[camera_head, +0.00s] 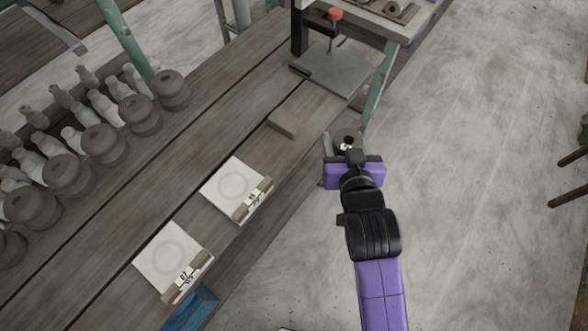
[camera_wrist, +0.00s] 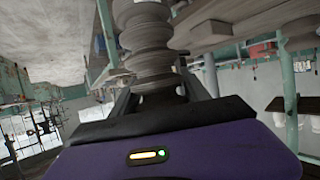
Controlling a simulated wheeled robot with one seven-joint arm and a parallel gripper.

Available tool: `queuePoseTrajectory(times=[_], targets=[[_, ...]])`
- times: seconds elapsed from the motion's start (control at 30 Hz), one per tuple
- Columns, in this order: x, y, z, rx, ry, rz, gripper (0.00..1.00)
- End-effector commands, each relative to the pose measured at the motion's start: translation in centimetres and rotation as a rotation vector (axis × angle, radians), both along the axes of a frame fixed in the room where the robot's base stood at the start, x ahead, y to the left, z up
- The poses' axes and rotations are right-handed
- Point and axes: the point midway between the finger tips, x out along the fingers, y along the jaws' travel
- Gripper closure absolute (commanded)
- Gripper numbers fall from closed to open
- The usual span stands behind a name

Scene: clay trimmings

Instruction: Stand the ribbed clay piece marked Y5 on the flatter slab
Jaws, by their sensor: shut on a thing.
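My gripper (camera_head: 345,146) is shut on a ribbed grey clay piece (camera_wrist: 150,40), which stands out between the fingers in the wrist view. In the head view the piece (camera_head: 347,135) is mostly hidden by my wrist, with a small white mark near it; I cannot read it. The gripper is off the bench's right edge. Two pale square slabs, each with a faint ring and a labelled brown holder at its front edge, lie on the bench: a farther slab (camera_head: 232,184) and a nearer slab (camera_head: 165,252). I cannot tell which is flatter.
A brown block (camera_head: 285,123) lies on the wooden bench (camera_head: 150,190) between the farther slab and a grey metal plate (camera_head: 334,72) under a red-knobbed stand (camera_head: 335,15). Several clay pieces (camera_head: 100,143) line the left side. A blue object (camera_head: 192,308) shows below the bench edge.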

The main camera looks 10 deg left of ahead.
Motion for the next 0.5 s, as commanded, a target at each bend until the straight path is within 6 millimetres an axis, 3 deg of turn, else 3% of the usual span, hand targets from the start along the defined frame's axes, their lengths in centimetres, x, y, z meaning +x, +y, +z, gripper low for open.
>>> queuePoseTrajectory(times=[0.03, 0.23, 0.4, 0.5], targets=[[0.3, 2.6, 2.4, 0.005, -0.014, 0.042, 1.0], [-1.1, 11.3, 9.3, 0.005, -0.014, 0.195, 1.0], [-4.4, 17.8, 15.1, 0.005, -0.016, 0.325, 1.0], [-6.6, 20.5, 17.9, 0.004, -0.014, 0.391, 1.0]])
